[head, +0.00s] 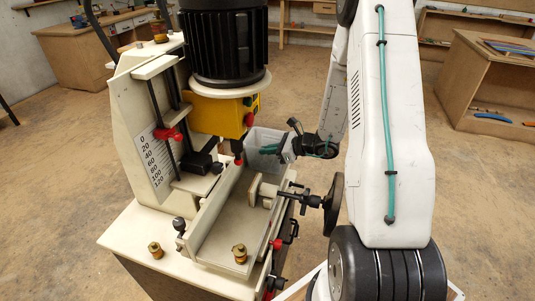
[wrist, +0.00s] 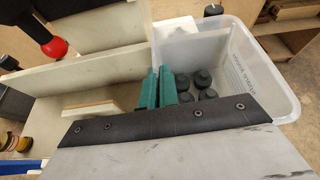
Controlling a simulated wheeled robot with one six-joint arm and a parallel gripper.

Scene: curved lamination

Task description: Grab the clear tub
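The clear tub (head: 262,137) stands at the far end of the machine's bed in the head view. In the wrist view the tub (wrist: 265,75) is upright at the upper right, with dark lettering on its right wall and several dark round-topped pieces (wrist: 205,80) inside. My gripper (head: 270,149) reaches to the tub from the right. Its two teal fingers (wrist: 158,88) are close together at the tub's near left wall, one on each side, and look shut on it. The fingertips' exact contact is partly hidden by the dark gripper edge.
The cream machine with a black motor (head: 222,40) fills the left and centre of the head view. Its handwheel (head: 334,204) and red-tipped levers lie close below my arm. Wooden benches (head: 487,80) stand farther back. The floor between is open.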

